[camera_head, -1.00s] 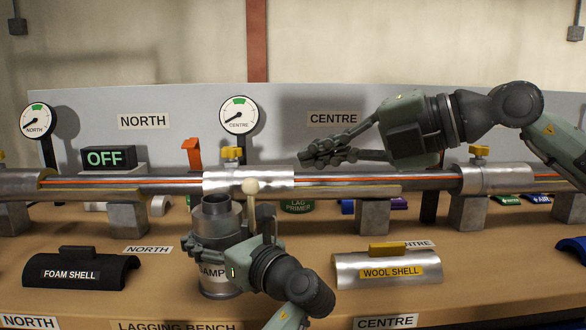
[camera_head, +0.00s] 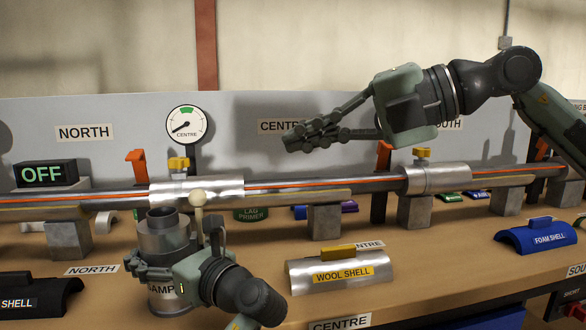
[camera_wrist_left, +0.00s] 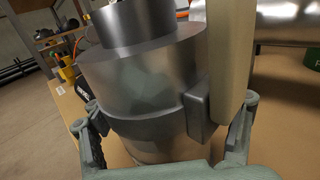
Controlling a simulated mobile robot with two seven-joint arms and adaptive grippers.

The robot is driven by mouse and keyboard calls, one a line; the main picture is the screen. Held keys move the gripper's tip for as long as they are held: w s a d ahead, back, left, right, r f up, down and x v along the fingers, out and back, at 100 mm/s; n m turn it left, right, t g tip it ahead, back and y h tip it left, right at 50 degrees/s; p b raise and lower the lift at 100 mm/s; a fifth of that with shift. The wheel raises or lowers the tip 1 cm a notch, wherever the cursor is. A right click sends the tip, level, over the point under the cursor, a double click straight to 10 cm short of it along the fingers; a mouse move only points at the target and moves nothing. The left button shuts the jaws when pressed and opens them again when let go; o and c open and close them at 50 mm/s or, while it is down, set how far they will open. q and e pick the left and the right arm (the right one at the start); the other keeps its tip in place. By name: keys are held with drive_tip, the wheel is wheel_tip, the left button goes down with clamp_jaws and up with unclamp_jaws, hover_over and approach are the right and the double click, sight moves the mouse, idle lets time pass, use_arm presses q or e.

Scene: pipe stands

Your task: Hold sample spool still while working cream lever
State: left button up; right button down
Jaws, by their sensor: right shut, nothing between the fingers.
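The sample spool (camera_head: 163,240) is a grey metal cylinder with a narrower neck, upright on the bench at left. The cream lever (camera_head: 198,198), with a round knob, stands upright beside it; its pale shaft also shows in the left wrist view (camera_wrist_left: 229,75). My left gripper (camera_head: 190,262) is at the spool's front right. In the left wrist view its fingers (camera_wrist_left: 145,120) lie on both sides of the spool and appear closed around it; the far contact is hidden. My right gripper (camera_head: 288,140) is shut and empty, above the pipe and right of the lever.
A long pipe (camera_head: 285,190) with a silver sleeve runs behind the spool on grey blocks. A wool shell (camera_head: 342,273) lies to the right, a black shell (camera_head: 40,293) at left. A centre gauge (camera_head: 187,124) stands behind.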

sight(199, 216)
use_arm(q)
drive_tip(key=o, duration=0.3)
drive_tip(key=v, duration=0.7)
drive_tip(key=shift+s+d, duration=0.2)
